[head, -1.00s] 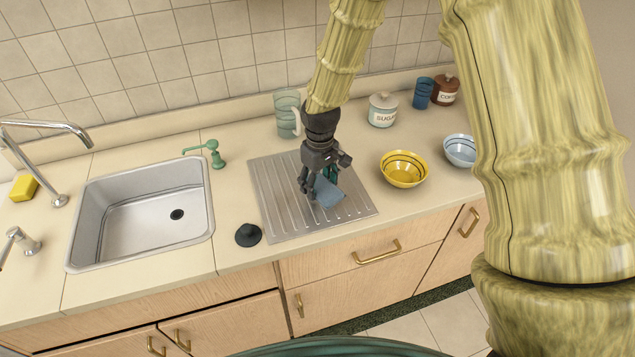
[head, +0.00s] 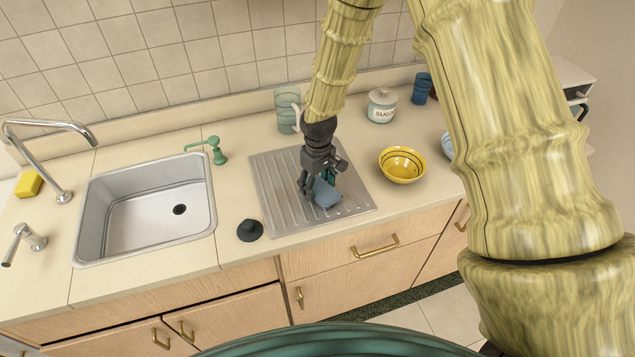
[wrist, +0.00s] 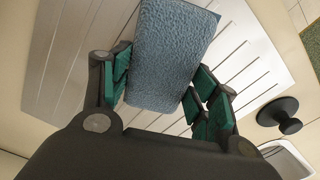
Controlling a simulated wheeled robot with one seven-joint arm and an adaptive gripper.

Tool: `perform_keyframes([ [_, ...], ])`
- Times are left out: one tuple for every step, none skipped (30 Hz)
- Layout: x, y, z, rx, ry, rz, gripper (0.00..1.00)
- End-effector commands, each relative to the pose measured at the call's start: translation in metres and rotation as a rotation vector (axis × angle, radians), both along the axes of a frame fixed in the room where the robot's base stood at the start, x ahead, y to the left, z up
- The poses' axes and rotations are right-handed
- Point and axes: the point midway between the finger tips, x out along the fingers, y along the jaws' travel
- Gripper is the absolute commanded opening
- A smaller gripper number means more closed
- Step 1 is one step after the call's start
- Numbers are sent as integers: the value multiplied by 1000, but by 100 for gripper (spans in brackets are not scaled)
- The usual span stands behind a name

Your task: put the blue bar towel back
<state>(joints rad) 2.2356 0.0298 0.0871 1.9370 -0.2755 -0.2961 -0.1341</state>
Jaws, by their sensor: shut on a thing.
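The blue bar towel (head: 327,193) is a small folded blue-grey cloth. It sits between the fingers of my gripper (head: 312,186), at the metal drainboard (head: 284,212) right of the sink. In the wrist view the towel (wrist: 168,55) lies between the green-padded fingers of my gripper (wrist: 156,92), with the ribbed drainboard (wrist: 75,60) beneath. My gripper is shut on the towel. I cannot tell whether the towel touches the board.
The sink (head: 145,212) is left of the board, with a black stopper (head: 250,230) between. A yellow bowl (head: 402,166) stands to the right. A glass pitcher (head: 287,110), a sugar jar (head: 381,106) and a blue cup (head: 422,88) stand behind. A green soap dispenser (head: 214,150) stands near the sink.

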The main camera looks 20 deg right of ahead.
Motion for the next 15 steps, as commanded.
perform_keyframes([
  [0,0,-2,0,0,0,41],
  [0,0,-3,0,1,0,41],
  [0,0,-3,0,0,0,41],
  [0,0,-4,0,0,0,41],
  [0,0,-4,0,0,0,64],
  [0,0,-3,0,0,0,71],
  [0,0,-3,0,0,0,77],
  [0,0,-3,0,0,0,82],
  [0,0,-3,0,0,0,82],
  [0,0,-3,0,0,0,82],
  [0,0,-3,0,0,0,82],
  [0,0,-3,0,0,0,82],
  [0,0,-3,0,0,0,82],
  [0,0,-3,0,0,0,82],
  [0,0,-3,0,0,0,82],
])
